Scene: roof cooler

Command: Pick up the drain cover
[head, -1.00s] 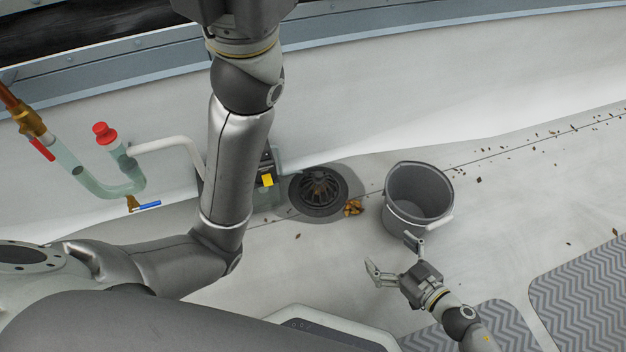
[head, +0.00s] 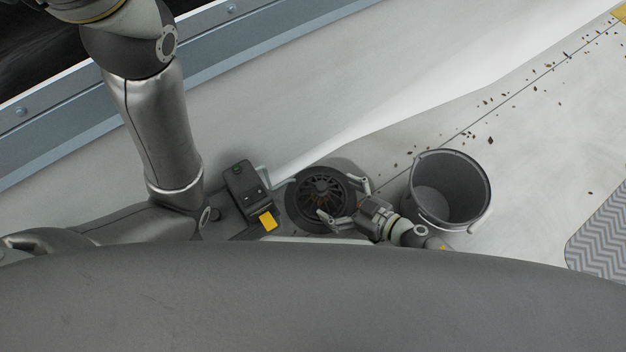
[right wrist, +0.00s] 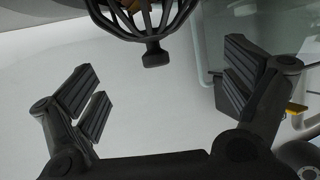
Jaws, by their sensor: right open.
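The drain cover (head: 321,188) is a dark, round, ribbed dome sitting in the drain ring on the pale roof, at the middle of the head view. In the right wrist view its black cage with a knob (right wrist: 155,52) shows at the top edge, beyond and between the fingers. My right gripper (head: 343,203) is open, with its fingers spread at the right and lower side of the cover. In the right wrist view the gap between the fingers (right wrist: 168,95) is empty. My left arm comes in at the upper left; its gripper is out of the frame.
A grey bucket (head: 450,188) stands close to the right of my right gripper. A dark box with a yellow tag (head: 243,188) stands left of the drain. Dry leaf bits (head: 491,140) lie scattered to the upper right. A grey parapet rail (head: 225,62) runs behind.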

